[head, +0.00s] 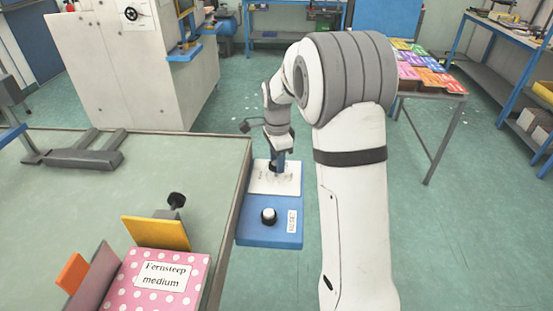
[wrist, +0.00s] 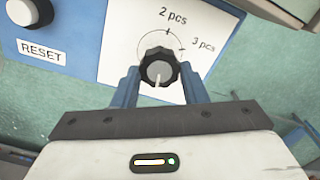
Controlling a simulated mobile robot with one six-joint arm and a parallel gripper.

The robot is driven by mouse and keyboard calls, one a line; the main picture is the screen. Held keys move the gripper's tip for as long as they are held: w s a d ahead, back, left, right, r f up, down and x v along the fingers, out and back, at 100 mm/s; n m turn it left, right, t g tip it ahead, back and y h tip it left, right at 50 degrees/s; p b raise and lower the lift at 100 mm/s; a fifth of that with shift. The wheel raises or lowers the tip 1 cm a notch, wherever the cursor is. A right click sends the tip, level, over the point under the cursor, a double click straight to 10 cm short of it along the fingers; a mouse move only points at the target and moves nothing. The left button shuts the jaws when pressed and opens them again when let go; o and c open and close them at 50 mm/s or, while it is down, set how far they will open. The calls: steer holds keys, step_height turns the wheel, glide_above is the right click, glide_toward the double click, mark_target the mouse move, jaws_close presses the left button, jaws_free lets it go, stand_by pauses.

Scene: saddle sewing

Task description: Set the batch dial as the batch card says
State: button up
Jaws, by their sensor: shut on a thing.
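The batch dial is a black ribbed knob (wrist: 159,66) on a white plate (wrist: 118,62) of a blue control box (head: 257,236). The printed marks "2 pcs" and "3 pcs" show above and right of it in the wrist view. The knob's white line points down toward my gripper, away from both marks. My gripper (wrist: 160,78) is shut on the knob, one blue finger on each side. In the head view my gripper (head: 280,160) reaches down onto the plate. I cannot make out a batch card for certain; a label (head: 163,276) reads "Fernsteep medium".
A white-topped button (head: 268,216) sits on the blue box near a "RESET" label (wrist: 41,50). The label lies on a pink dotted box (head: 126,289) with a yellow panel (head: 157,233) behind it. The green table (head: 70,195) is left; a table of coloured cards (head: 430,75) stands back right.

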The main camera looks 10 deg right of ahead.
steer(key=shift+w+r, duration=0.15)
steer(key=o, duration=1)
steer(key=shift+r, duration=3.8)
